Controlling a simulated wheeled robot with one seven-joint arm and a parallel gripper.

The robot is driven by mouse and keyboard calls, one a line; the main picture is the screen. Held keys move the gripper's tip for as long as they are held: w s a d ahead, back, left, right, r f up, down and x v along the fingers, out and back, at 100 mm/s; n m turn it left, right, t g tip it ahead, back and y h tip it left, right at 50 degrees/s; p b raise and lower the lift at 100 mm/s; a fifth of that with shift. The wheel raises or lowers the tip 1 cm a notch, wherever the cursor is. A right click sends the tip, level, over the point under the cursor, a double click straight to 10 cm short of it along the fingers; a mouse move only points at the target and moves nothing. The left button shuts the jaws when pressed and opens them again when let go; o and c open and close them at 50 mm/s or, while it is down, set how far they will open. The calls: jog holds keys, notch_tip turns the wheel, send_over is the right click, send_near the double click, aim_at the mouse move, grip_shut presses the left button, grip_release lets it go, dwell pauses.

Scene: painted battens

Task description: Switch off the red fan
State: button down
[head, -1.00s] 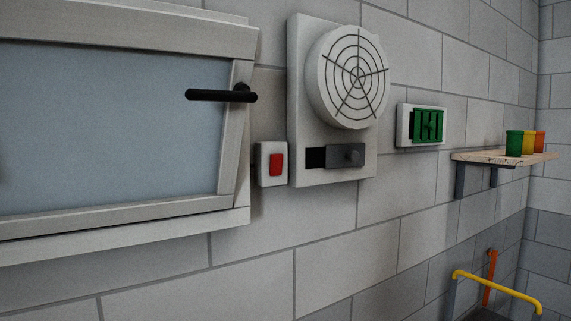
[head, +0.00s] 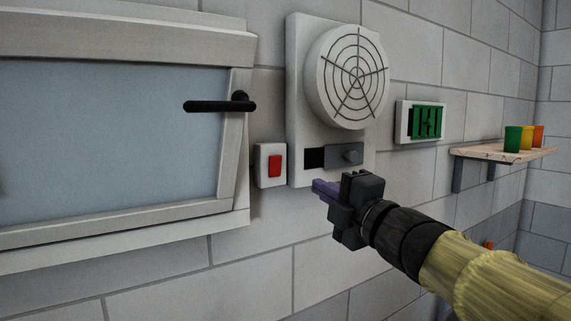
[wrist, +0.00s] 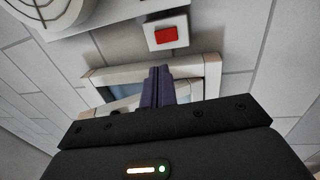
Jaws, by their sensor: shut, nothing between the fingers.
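A round white fan with a dark web-like grille (head: 347,77) is mounted on a pale wall panel (head: 302,115); no red fan shows. Left of the panel is a white switch box with a red rocker (head: 275,166), which also shows at the top of the wrist view (wrist: 166,36). My gripper (head: 317,187) has purple fingers, shut and empty, in front of the panel's lower edge, right of and below the red switch. Its fingers (wrist: 158,72) point toward the window frame in the wrist view.
A window with a black handle (head: 219,105) is at the left. A green louvred vent (head: 427,121) is right of the fan. A wooden shelf (head: 484,153) holds green, yellow and orange cups at the far right. The wall below the switch is bare.

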aim_at(277, 161)
jog(key=shift+w+a, duration=0.1)
jog(key=p+x, duration=0.5)
jog(key=x, duration=0.7)
jog(key=shift+w+a+r, duration=0.15)
jog(key=shift+w+a, duration=0.05)
jog(key=shift+w, duration=0.1)
jog(key=shift+w+a+p, duration=0.3)
jog(key=shift+w+p, duration=0.05)
jog(key=shift+w, duration=0.1)
jog(key=shift+a, duration=0.1)
jog(key=shift+r+p, duration=0.15)
jog(key=shift+p, duration=0.3)
jog(key=shift+w+d, duration=0.15)
jog(key=shift+d, duration=0.05)
